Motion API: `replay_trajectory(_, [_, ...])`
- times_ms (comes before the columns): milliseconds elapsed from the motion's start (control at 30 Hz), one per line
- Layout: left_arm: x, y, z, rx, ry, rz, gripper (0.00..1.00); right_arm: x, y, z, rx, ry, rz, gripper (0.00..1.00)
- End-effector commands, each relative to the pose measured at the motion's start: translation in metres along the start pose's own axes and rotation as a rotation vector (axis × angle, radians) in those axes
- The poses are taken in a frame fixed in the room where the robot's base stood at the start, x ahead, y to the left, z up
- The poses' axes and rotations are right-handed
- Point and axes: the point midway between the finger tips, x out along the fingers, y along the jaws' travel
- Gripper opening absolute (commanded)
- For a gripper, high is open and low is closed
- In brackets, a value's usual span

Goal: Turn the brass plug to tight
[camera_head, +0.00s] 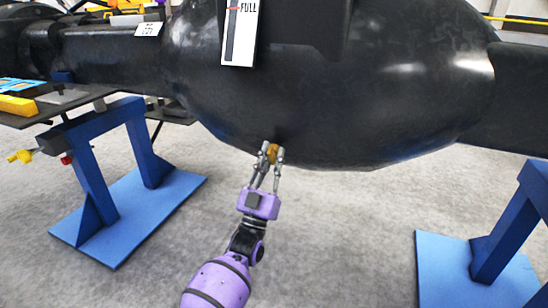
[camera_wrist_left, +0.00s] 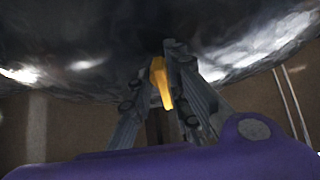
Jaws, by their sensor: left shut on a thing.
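The brass plug (camera_head: 272,152) is on the underside of the large black casting (camera_head: 330,120), near the middle of the head view. My left gripper (camera_head: 272,155) reaches up from below and is shut on the plug, with a finger on each side. In the left wrist view the plug (camera_wrist_left: 161,82) shows as a yellow-gold piece between the fingers of the gripper (camera_wrist_left: 158,75), against the dark casting. The fingers hide part of the plug, and I cannot tell how tight it sits. My right gripper is in neither view.
A blue stand (camera_head: 88,178) is at the left and another (camera_head: 512,225) at the right. A white gauge marked FULL (camera_head: 240,35) is on the casting's front. A shelf at the left bears a yellow item (camera_head: 17,106). The grey floor between the stands is clear.

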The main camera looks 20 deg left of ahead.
Motion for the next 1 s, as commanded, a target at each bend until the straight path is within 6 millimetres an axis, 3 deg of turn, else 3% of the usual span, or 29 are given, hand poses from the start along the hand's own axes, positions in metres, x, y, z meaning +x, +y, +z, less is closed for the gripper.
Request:
replay_trajectory(33, [-0.0025, -0.0081, 0.0006, 0.007, -0.001, -0.011, 0.00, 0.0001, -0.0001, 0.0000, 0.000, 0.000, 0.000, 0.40])
replay_trajectory(300, [-0.0021, -0.0083, 0.0000, 0.006, 0.000, -0.011, 0.00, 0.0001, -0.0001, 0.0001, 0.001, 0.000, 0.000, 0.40])
replay_trajectory(333, [-0.0021, -0.0082, -0.0001, 0.006, 0.000, -0.011, 0.21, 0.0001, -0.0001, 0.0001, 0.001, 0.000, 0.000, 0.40])
replay_trajectory(400, [-0.0018, -0.0079, -0.0003, 0.005, 0.001, -0.010, 0.27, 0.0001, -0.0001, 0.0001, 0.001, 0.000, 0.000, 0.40])
replay_trajectory(1000, [0.0004, -0.0032, -0.0011, 0.002, 0.003, -0.005, 0.27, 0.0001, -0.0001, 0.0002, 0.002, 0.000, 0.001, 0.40])
